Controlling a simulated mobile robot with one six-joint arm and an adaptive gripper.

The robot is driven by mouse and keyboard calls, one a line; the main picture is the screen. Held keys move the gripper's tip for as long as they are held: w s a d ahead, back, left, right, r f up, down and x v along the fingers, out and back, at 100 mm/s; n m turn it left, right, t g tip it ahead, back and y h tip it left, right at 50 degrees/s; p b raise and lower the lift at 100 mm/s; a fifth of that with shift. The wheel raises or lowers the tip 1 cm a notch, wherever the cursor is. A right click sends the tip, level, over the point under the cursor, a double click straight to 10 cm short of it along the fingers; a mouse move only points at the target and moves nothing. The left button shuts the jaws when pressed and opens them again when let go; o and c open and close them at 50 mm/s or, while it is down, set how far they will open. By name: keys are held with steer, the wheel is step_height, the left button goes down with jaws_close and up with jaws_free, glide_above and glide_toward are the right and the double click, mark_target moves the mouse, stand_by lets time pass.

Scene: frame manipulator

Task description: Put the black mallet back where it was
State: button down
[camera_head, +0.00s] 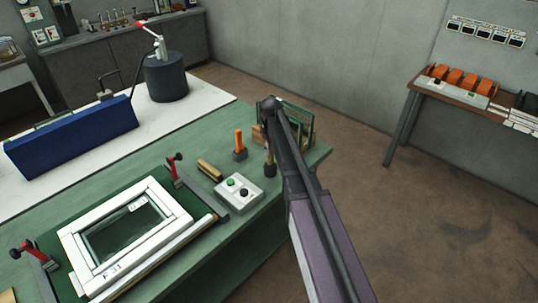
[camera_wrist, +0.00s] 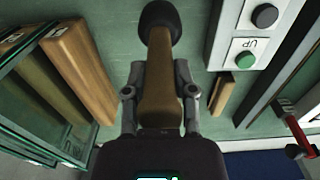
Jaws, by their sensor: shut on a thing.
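The black mallet has a black head (camera_wrist: 160,18) and a wooden handle (camera_wrist: 158,75), both seen in the wrist view. My gripper (camera_wrist: 158,98) is shut on the handle, with one finger on each side of it. In the head view the mallet's black head (camera_head: 270,169) is lowest, with the handle above it, near the right end of the green bench (camera_head: 225,262). My arm partly hides the grip there. I cannot tell whether the head touches the bench.
A control box (camera_head: 239,193) with buttons and an orange-handled tool (camera_head: 239,146) stand left of the mallet. A rack of glass panes (camera_head: 298,118) stands behind my arm. A white window frame (camera_head: 130,228) lies between red clamps (camera_head: 174,168).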

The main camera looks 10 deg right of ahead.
stand_by(0.3)
steer(key=shift+w+f, duration=0.1)
steer(key=shift+w, duration=0.7)
steer(key=shift+s+f+b, duration=0.15)
steer(key=shift+f+b, duration=1.6)
steer(key=shift+b, duration=0.1)
steer(key=shift+f, duration=0.15)
steer(key=shift+c, duration=2.1)
jaws_free()
steer(key=shift+r, duration=0.2)
step_height(320, 180, up, 12)
steer(key=p, duration=1.2)
steer(key=shift+s, duration=0.15)
steer(key=s+m, duration=0.7)
steer(key=s, duration=2.1)
steer(key=shift+s, duration=0.4)
